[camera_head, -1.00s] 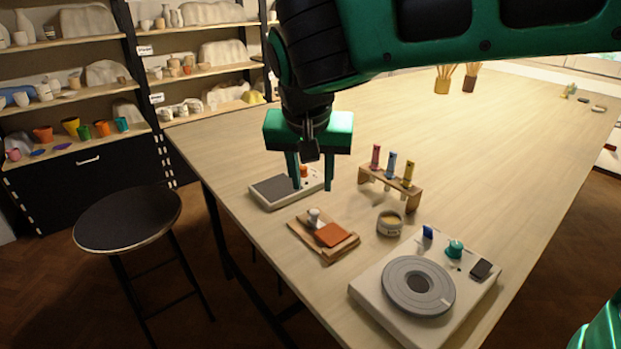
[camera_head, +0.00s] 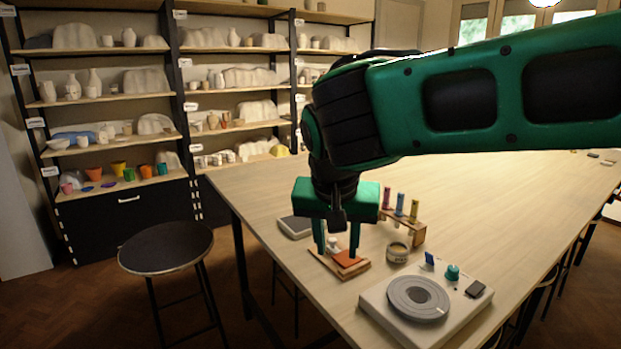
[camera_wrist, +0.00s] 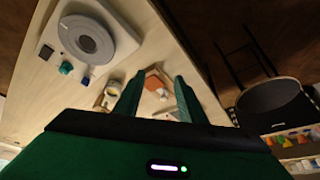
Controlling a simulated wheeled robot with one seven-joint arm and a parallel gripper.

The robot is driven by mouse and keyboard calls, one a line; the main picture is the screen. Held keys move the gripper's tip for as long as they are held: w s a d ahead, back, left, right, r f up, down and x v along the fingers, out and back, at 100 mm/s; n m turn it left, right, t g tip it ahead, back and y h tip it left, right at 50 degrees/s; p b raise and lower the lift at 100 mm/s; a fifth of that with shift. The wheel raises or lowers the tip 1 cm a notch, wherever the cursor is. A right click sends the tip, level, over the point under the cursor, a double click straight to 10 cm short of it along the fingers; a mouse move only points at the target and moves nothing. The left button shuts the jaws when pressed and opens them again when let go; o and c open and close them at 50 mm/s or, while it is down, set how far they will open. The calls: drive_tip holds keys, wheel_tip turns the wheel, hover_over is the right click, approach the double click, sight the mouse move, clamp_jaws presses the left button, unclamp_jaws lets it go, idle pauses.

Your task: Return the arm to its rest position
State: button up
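My gripper (camera_head: 337,252) is green with two straight fingers pointing down, held above the near side of the work table (camera_head: 262,190). In the wrist view the fingers (camera_wrist: 157,92) stand apart with nothing between them. In the head view they overlap a small wooden tray (camera_head: 349,270) with an orange block (camera_head: 346,258) and a small white object. I cannot tell the exact height, but the fingers look clear of the tray.
A banding wheel unit (camera_head: 417,298) stands at the table's near end. A jar (camera_head: 397,253), a rack with coloured tubes (camera_head: 402,215) and a flat scale (camera_head: 295,227) are close by. A round stool (camera_head: 166,246) stands left, before shelves of pottery (camera_head: 150,93).

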drive_tip(key=s+d+f, duration=0.1)
drive_tip(key=d, duration=0.7)
drive_tip(key=s+d+f+m+g, duration=0.1)
drive_tip(key=d, duration=0.6)
drive_tip(key=s+d+f+m+g+h, duration=0.1)
drive_tip(key=s+d+f, duration=0.1)
drive_tip(key=d, duration=0.6)
drive_tip(key=shift+d+f, duration=0.1)
drive_tip(key=shift+d, duration=0.25)
drive_tip(key=s+d+f+m+g+y, duration=0.1)
drive_tip(key=s+d+f, duration=0.2)
drive_tip(key=s+d, duration=0.3)
drive_tip(key=s+d+f+m+g+y, duration=0.1)
drive_tip(key=s+d+f, duration=0.3)
drive_tip(key=s, duration=0.8)
drive_tip(key=d, duration=0.2)
drive_tip(key=shift+s+d, duration=0.35)
drive_tip(key=shift+f, duration=0.1)
drive_tip(key=shift+w+f+g, duration=0.25)
drive_tip(key=shift+w+g, duration=0.05)
drive_tip(key=shift+w, duration=0.3)
